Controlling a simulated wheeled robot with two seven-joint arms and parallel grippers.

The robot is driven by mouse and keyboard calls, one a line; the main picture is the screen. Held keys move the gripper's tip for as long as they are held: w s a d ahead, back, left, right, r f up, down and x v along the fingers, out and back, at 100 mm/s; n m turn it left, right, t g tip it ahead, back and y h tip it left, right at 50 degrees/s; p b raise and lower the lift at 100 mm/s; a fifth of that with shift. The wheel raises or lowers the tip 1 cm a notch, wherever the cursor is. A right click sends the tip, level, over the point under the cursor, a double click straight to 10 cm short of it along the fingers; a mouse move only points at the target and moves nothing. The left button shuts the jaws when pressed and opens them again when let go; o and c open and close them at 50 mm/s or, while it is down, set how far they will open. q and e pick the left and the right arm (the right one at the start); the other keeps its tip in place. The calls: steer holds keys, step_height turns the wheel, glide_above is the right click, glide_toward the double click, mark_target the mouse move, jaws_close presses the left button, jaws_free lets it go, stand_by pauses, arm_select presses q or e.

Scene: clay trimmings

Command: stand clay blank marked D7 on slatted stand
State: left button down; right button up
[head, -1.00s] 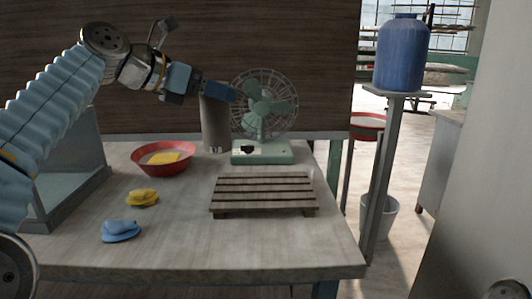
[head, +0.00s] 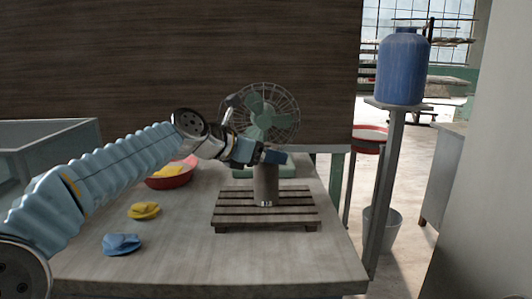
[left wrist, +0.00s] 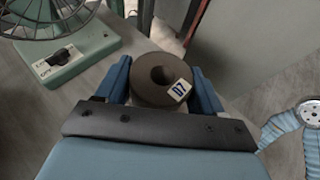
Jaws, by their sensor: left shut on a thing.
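The clay blank (head: 266,187) is a grey-brown upright cylinder with a small pale tag near its foot. In the left wrist view the blank (left wrist: 150,94) shows a round top with a hole and a white tag reading D7. My left gripper (head: 272,157) is shut on it near its top, a blue finger on either side. The dark slatted stand (head: 230,210) lies on the table. The blank's foot appears over the middle of the slats; I cannot tell whether it touches them. My right gripper is not in view.
A green fan (head: 262,112) stands close behind the stand. A red bowl (head: 172,181) with a yellow thing, a yellow cloth (head: 144,210) and a blue cloth (head: 121,244) are to the left. The table front (head: 215,262) is clear. A blue jar (head: 403,70) stands on a post at right.

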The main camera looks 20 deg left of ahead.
arm_select(q)
steer(key=shift+r, duration=0.1)
steer(key=shift+c, duration=0.7)
jaws_free()
steer(key=v, duration=1.2)
steer(key=shift+b, duration=0.45)
steer(key=shift+a, duration=0.1)
